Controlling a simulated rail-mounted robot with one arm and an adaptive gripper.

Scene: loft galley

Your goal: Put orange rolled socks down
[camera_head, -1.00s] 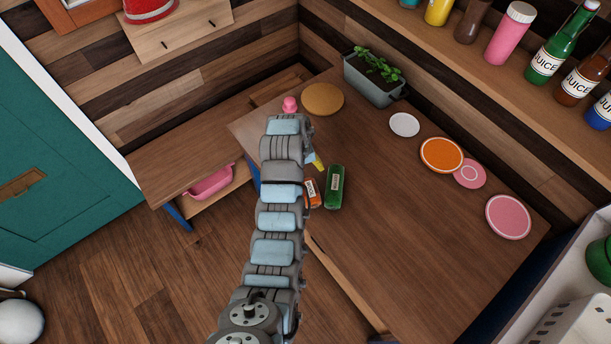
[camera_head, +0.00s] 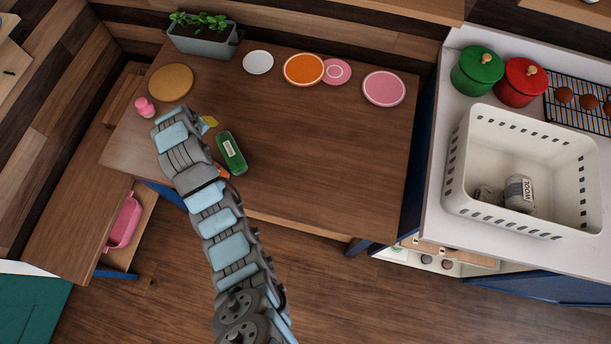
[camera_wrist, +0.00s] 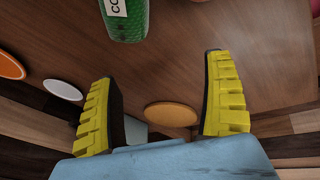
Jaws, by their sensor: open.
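An orange labelled item, which looks like the orange rolled socks (camera_head: 222,172), lies on the wooden table (camera_head: 310,160) beside a green labelled roll (camera_head: 231,152). My arm hides most of the orange item. My gripper (camera_head: 209,122) is over the left part of the table, mostly hidden behind my arm, with a yellow finger showing. In the wrist view my gripper (camera_wrist: 158,68) has its two yellow fingers wide apart with nothing between them. The green roll (camera_wrist: 124,20) shows beyond the fingertips there; the orange item is out of that view.
A round board (camera_head: 171,82), pink bottle (camera_head: 145,107), planter (camera_head: 202,41), white plate (camera_head: 258,62), orange plate (camera_head: 304,69) and pink plates stand toward the table's back and left. A white basket (camera_head: 455,150) with grey rolls is on the right counter. The table's middle right is clear.

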